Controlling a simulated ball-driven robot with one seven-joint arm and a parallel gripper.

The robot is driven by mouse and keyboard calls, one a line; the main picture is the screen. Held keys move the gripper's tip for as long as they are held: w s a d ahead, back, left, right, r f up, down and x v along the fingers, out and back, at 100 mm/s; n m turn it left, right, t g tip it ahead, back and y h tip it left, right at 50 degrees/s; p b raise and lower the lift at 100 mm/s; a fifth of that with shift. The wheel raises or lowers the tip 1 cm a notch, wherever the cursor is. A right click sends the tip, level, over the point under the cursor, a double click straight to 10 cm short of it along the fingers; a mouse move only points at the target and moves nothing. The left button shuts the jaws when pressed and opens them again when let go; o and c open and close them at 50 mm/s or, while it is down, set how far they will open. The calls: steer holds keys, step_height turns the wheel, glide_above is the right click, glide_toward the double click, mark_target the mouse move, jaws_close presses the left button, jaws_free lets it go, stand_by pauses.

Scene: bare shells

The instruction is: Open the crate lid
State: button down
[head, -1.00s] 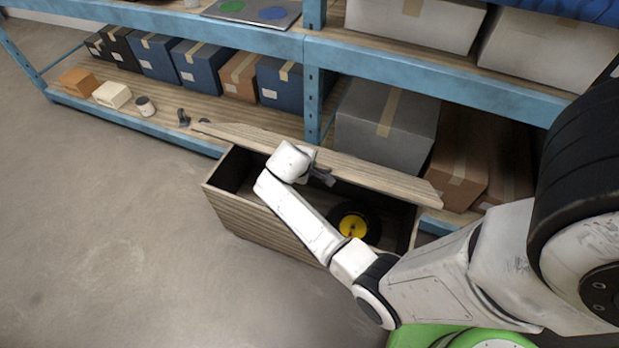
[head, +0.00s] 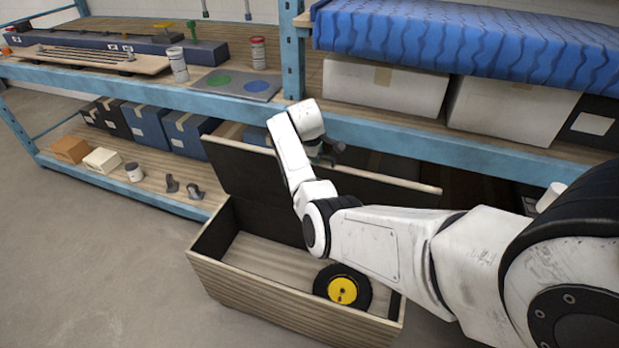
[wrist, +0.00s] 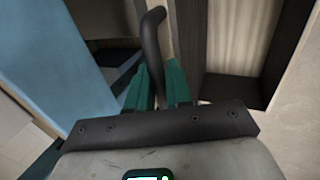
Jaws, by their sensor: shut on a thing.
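The wooden crate (head: 262,298) stands on the floor in front of the shelf, open at the top. Its lid (head: 240,168) stands raised along the crate's back side, with its dark inner face towards me. My gripper (head: 326,152) is at the lid's upper edge, partly hidden by my wrist. In the wrist view my gripper's green fingers (wrist: 160,84) are shut on the dark curved lid handle (wrist: 152,38). A black wheel with a yellow hub (head: 343,289) lies inside the crate at the right.
The blue shelf beam (head: 400,140) runs close behind the raised lid. Blue boxes (head: 150,125) and small items such as a white box (head: 102,160) stand on the lower shelf at left. The floor (head: 90,270) left of the crate is clear.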

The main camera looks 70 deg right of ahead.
steer(key=d+b, duration=0.4)
steer(key=d, duration=0.3)
steer(key=shift+r, duration=0.25)
steer(key=shift+w, duration=0.1)
steer(key=c, duration=1.2)
jaws_free()
